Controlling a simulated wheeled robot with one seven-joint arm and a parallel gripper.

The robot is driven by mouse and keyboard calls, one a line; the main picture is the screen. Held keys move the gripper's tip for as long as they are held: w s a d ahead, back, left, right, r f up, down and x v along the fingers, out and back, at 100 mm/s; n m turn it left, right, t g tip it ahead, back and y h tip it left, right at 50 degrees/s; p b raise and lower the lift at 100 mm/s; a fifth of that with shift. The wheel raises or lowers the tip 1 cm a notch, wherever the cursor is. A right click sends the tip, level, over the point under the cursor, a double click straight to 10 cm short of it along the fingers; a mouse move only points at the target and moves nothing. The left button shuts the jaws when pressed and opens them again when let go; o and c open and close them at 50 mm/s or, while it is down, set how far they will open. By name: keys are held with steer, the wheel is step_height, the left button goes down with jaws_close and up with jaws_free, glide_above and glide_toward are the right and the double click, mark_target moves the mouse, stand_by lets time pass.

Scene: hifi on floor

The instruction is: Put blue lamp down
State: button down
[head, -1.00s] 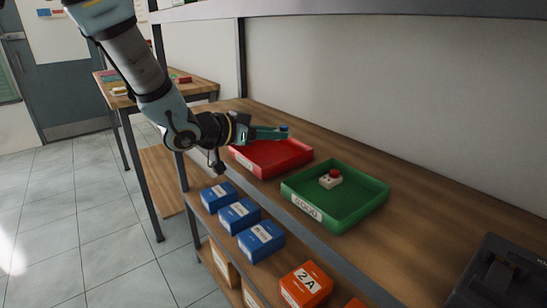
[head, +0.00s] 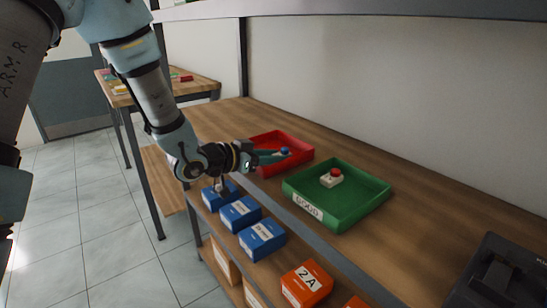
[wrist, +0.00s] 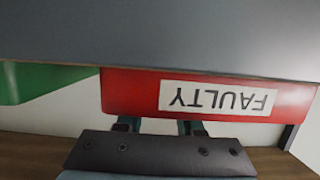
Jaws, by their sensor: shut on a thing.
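The blue lamp (head: 285,151) is a small piece with a blue top, held at the tips of my gripper (head: 279,155). My gripper is shut on it, over the red tray (head: 301,141). Whether the lamp touches the tray floor I cannot tell. The wrist view shows the red tray's front wall with a FAULTY label (wrist: 218,98), upside down. The gripper fingers show only in part there, and the lamp is hidden.
A green tray (head: 369,208) labelled GOOD stands to the right, holding a red-topped lamp (head: 332,177). Blue boxes (head: 262,240) and orange boxes (head: 306,284) sit on the lower shelf. A dark case (head: 500,275) is at the right front. A shelf edge (head: 350,9) runs above.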

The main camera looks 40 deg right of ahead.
steer(key=shift+s+a+f+b, duration=0.1)
steer(key=shift+a+f+b, duration=0.05)
steer(key=shift+f, duration=0.35)
steer(key=shift+a+f+b, duration=0.15)
steer(key=shift+f, duration=0.3)
steer(key=c, duration=0.8)
jaws_free()
steer(key=shift+o, duration=1.3)
steer(key=shift+r, duration=0.15)
steer(key=r+v, duration=0.1)
steer(key=v, duration=1.1)
steer(key=shift+d+r, duration=0.25)
steer(key=shift+r, duration=0.05)
